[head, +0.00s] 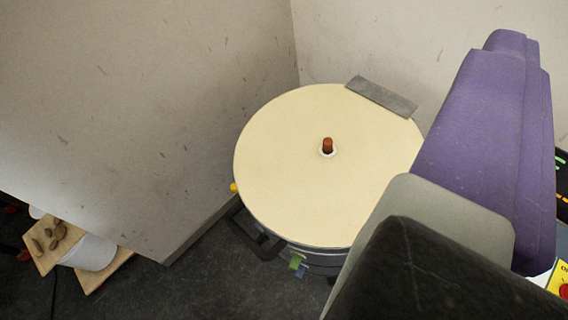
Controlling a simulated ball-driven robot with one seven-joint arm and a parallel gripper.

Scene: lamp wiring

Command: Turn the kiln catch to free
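The kiln (285,200) stands in the corner, seen from above, with its round cream lid lying flat and shut. A small green and blue piece (297,263) sits on its front side just below the lid rim. It may be the catch, but it is too small to tell which way it is turned. A black loop handle (257,240) sticks out at the front left. My gripper's fingers do not show.
Walls close in behind and left of the kiln. A grey plate (381,97) lies at the lid's back edge. A white bucket (90,252) and wooden boards (50,262) are at lower left. Dark floor (190,285) is clear in front. Large shapes block the right side.

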